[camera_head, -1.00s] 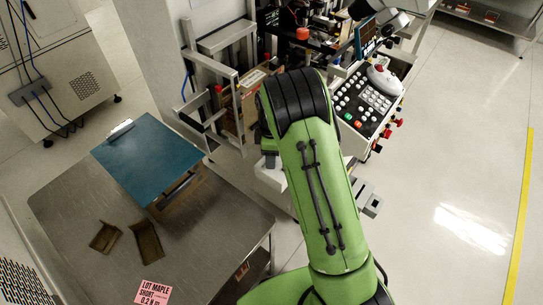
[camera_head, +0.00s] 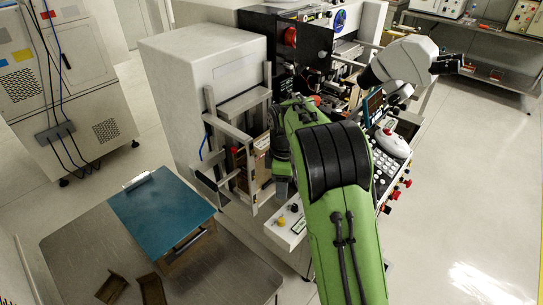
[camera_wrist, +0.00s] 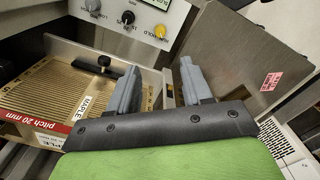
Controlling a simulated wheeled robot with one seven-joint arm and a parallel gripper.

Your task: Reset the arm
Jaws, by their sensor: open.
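My gripper (camera_wrist: 160,85) shows in the wrist view with its two grey fingers apart and nothing between them. In the head view my green arm (camera_head: 350,240) reaches up and forward toward the bonding machine (camera_head: 335,45). The gripper itself is hard to make out there. In the wrist view a brown slotted magazine (camera_wrist: 40,95), with MAPLE and red "pitch 20 mm" labels, lies left of and beyond the fingers. I cannot tell whether the left finger touches it.
A panel with knobs (camera_wrist: 128,18) lies beyond the fingers, and a metal plate (camera_wrist: 235,50) is at right. A keypad console (camera_head: 390,160) stands right of my arm. Floor at right is clear.

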